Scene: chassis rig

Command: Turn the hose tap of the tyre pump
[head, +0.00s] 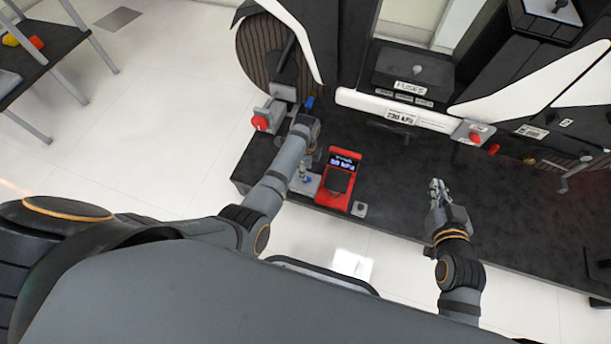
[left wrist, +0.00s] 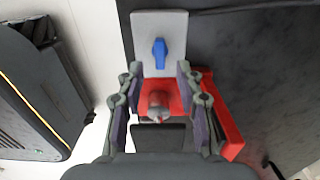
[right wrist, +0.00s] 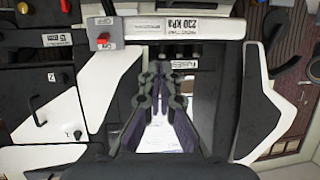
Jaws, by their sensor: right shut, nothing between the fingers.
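The red tyre pump (head: 338,190) with a lit display stands on the dark bench. A grey plate (head: 303,186) with a small blue part is at its left side. In the left wrist view a blue lever tap (left wrist: 160,53) stands on a pale grey plate (left wrist: 146,25), roughly lengthwise in the picture. My left gripper (left wrist: 157,88) is open, its fingers apart below the tap in that view. A grey and reddish cylinder (left wrist: 158,104) shows between the fingers; contact cannot be told. My right gripper (head: 437,188) is shut and empty above the bench; its closed fingers show in its wrist view (right wrist: 166,82).
A red knob (head: 260,123) on a grey box is left of my left wrist. A fuse box (head: 413,72) and a white bar with a pressure label (head: 400,115) are at the back.

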